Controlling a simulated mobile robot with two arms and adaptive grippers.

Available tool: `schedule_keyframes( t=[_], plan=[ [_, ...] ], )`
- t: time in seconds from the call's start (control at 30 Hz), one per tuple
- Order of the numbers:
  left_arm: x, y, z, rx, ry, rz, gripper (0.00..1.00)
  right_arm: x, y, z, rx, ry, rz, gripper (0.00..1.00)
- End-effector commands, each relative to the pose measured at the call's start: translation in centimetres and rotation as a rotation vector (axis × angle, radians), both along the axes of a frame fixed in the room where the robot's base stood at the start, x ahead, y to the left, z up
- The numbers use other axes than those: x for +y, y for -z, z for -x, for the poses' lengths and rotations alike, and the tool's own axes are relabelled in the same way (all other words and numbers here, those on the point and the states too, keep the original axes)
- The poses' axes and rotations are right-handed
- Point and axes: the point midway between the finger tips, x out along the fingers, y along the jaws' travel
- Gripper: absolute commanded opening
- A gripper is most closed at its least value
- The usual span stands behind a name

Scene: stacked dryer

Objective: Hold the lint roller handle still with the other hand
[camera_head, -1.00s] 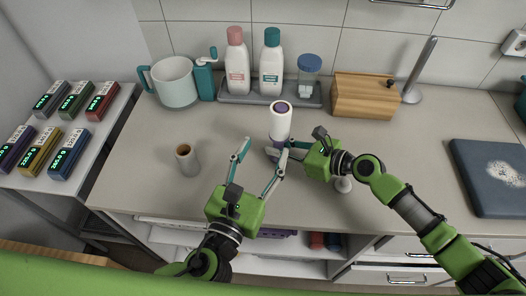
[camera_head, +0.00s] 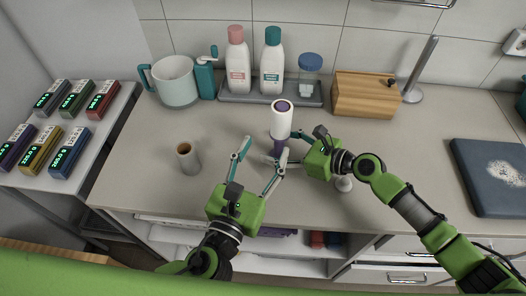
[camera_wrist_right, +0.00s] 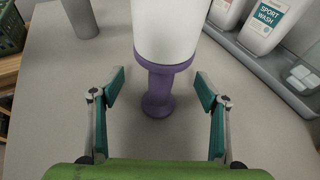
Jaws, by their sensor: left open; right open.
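The lint roller (camera_head: 281,120) stands upright on the counter, its white roll at the top and its purple handle (camera_head: 279,147) below. My right gripper (camera_head: 287,148) is open at the handle, from the right. In the right wrist view the purple handle (camera_wrist_right: 158,92) stands between the spread fingers of this gripper (camera_wrist_right: 161,84), with a gap on each side. My left gripper (camera_head: 263,150) is open in front of the roller. Its right finger overlaps the handle area in the picture, and I cannot tell whether it touches.
A brown-topped grey cylinder (camera_head: 188,160) stands to the left. Behind are a jug (camera_head: 174,83) and a tray (camera_head: 235,98) with two bottles and a jar. A wooden box (camera_head: 365,97) stands back right, and a dark board (camera_head: 492,178) lies far right. The front-left counter is free.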

Motion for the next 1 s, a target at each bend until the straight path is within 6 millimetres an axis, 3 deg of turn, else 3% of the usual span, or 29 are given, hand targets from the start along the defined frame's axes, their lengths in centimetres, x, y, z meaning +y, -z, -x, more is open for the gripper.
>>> schedule_keyframes(
  t=[0.4,0.5,0.83,1.0],
  plan=[
    [0.0,0.0,0.0,0.0,0.0,0.0,0.52,0.0,0.0,0.0,0.0,0.0,0.0,0.68],
    [0.0,0.0,0.0,0.0,0.0,0.0,0.52,0.0,0.0,0.0,0.0,0.0,0.0,0.88],
    [0.0,0.0,0.0,0.0,0.0,0.0,0.52,-0.1,0.0,0.0,0.0,0.0,0.0,0.88],
    [0.0,0.0,0.0,0.0,0.0,0.0,0.52,-1.4,-0.5,0.7,0.001,0.002,0.001,0.88]
  ],
)
